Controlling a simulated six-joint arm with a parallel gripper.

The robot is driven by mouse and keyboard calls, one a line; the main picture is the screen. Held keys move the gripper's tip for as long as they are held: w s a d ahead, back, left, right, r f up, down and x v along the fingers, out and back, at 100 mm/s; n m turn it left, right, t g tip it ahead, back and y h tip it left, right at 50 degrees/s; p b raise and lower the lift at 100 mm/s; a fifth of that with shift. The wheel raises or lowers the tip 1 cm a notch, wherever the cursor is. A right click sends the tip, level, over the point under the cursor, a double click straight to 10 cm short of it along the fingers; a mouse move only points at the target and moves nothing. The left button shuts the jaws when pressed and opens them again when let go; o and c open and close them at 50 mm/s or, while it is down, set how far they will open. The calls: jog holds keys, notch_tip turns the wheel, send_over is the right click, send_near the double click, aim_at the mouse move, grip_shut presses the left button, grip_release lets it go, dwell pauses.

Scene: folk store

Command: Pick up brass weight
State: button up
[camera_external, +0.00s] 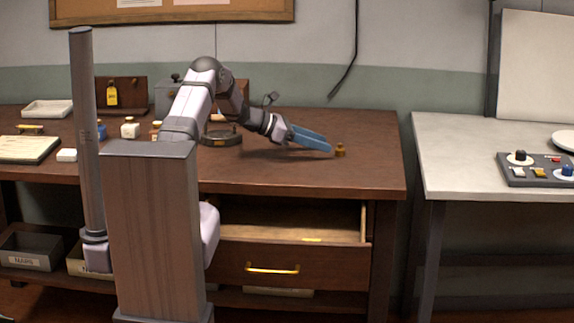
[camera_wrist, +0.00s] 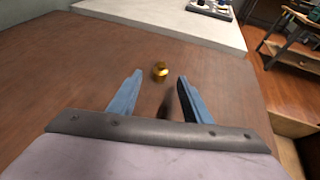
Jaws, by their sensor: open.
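The brass weight (camera_external: 340,150) is a small golden knobbed piece standing on the right part of the brown wooden table. It also shows in the wrist view (camera_wrist: 160,71), just beyond the fingertips and roughly centred between them. My gripper (camera_external: 328,146) has blue fingers and reaches low over the table from the left, its tips just short of the weight. In the wrist view my gripper (camera_wrist: 157,77) is open, with nothing between its fingers. A dark shadow lies on the table between the fingers.
An open drawer (camera_external: 300,265) juts out below the table's front. A round dark-based object (camera_external: 221,138) stands under my arm. A pale side table (camera_external: 470,135) with a control panel (camera_external: 535,170) stands to the right, across a gap. The tabletop around the weight is clear.

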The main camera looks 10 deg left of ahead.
aim_at(338, 148)
jog(key=shift+p+x, duration=0.95)
jog(key=shift+x, duration=1.65)
grip_shut()
